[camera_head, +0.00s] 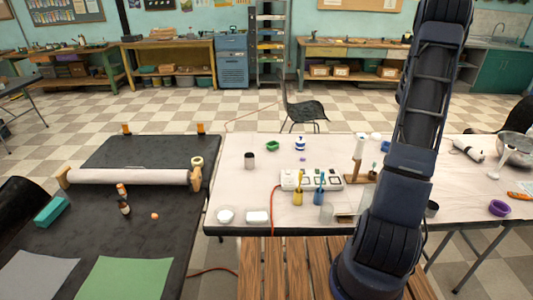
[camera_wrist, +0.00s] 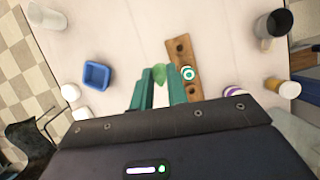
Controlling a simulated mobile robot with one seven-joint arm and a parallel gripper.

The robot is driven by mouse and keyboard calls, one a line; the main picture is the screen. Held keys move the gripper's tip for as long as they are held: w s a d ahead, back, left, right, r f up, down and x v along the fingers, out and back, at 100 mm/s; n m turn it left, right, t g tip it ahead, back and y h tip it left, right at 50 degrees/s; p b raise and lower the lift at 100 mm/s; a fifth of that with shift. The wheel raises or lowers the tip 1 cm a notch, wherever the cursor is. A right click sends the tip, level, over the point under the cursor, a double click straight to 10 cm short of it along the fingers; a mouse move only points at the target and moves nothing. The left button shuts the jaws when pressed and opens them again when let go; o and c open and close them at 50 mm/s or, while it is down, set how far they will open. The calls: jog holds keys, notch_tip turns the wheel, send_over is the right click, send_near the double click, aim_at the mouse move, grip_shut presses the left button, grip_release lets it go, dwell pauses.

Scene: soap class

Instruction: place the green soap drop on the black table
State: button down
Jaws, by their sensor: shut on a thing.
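In the wrist view, my gripper (camera_wrist: 160,78) has green fingers closed around a small green soap drop (camera_wrist: 159,74). The drop shows between the fingertips, above a pale table top. The fingers hide part of its sides. In the head view, my arm rises along the right side and leaves the top of the picture, so gripper and drop do not show there. The black table (camera_head: 150,240) stands at the left in the head view, beside the white table.
On the black table are a large paper roll (camera_head: 125,176), small bottles (camera_head: 124,207), a teal box (camera_head: 50,211) and grey and green sheets. Bare black surface lies between them. The white table (camera_head: 235,185) holds many small items. The wrist view shows a blue tray (camera_wrist: 97,75) and a wooden board (camera_wrist: 178,48).

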jog(key=w+a+n+t, duration=0.1)
jog(key=w+a+n, duration=0.3)
jog(key=a, duration=1)
jog(key=w+a+n+t, duration=0.1)
jog(key=w+a, duration=0.6)
jog(key=a, duration=0.7)
jog(key=s+a+n+t+y, duration=0.15)
jog(key=a+n, duration=0.45)
jog(key=a, duration=2.3)
jog(key=n+t+y, duration=0.1)
jog(key=n+y, duration=0.3)
jog(key=n, duration=0.6)
send_over(188, 206)
jog(key=s, duration=0.1)
jog(key=f, duration=1.9)
jog(key=shift+s+f, duration=0.2)
jog(key=shift+f, duration=0.2)
